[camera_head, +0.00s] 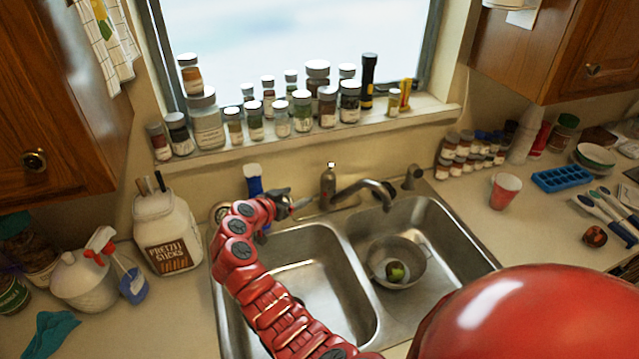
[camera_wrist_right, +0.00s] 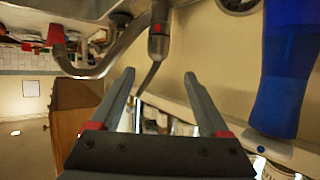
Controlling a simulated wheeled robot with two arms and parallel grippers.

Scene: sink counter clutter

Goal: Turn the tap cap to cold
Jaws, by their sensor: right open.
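The metal tap (camera_head: 328,185) stands behind the double sink, its spout (camera_head: 365,188) reaching right over the right basin. The tap cap (camera_head: 331,167) tops the upright body. In the right wrist view the picture is turned over; the tap cap (camera_wrist_right: 158,42) shows a red mark just beyond my fingertips. My right gripper (camera_head: 297,204) is left of the tap, pointing towards it; in the wrist view its fingers (camera_wrist_right: 158,76) are spread with nothing between them. I see no clear contact with the tap. My left gripper is not in view.
A blue bottle (camera_head: 254,184) stands close behind my right wrist. Several jars (camera_head: 303,110) line the windowsill above. A colander (camera_head: 410,258) with a green fruit sits in the right basin. A red cup (camera_head: 505,190) stands on the right counter, a pretzel jar (camera_head: 166,235) on the left.

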